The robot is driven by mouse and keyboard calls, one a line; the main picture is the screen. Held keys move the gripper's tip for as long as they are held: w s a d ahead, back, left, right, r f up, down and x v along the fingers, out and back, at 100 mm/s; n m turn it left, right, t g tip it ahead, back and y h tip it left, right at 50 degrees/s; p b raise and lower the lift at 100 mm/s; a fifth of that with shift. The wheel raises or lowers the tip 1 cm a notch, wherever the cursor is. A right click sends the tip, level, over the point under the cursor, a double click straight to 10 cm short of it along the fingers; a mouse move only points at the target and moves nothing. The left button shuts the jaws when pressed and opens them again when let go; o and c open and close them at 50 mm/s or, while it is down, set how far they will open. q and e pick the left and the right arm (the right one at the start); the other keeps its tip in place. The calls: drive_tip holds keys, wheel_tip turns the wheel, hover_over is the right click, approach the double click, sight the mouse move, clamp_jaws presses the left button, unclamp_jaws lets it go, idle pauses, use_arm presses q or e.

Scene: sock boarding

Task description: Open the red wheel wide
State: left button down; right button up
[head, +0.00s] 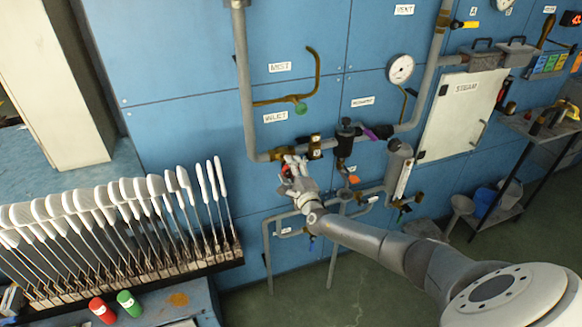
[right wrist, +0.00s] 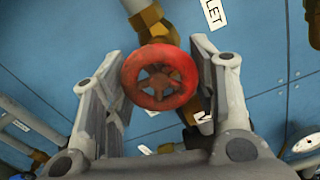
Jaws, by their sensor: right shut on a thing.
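The red wheel (right wrist: 159,77) is a small round handwheel with spokes, on a brass valve. In the right wrist view it sits between the two fingers of my right gripper (right wrist: 157,90). The fingers stand on either side of its rim, shut on it. In the head view the red wheel (head: 286,171) is mostly hidden by my right gripper (head: 296,172), which reaches it at the pipe beneath the INLET label (head: 275,117). The wheel's opening angle cannot be told. My left gripper is not in view.
Grey pipes (head: 244,80) run along the blue panel wall around the wheel. A rack of white sock boards (head: 127,190) stands at the left, with red (head: 101,309) and green (head: 128,302) cans in front.

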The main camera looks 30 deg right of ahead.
drive_tip(key=n+p, duration=0.2)
drive_tip(key=n, duration=0.3)
drive_tip(key=shift+n, duration=0.4)
drive_tip(key=shift+p, duration=0.3)
drive_tip(key=o, duration=1)
drive_tip(key=shift+o, duration=0.2)
drive_tip(key=shift+s, duration=0.1)
drive_tip(key=v, duration=1.1)
drive_tip(key=shift+s+a, duration=0.2)
drive_tip(key=shift+s, duration=0.2)
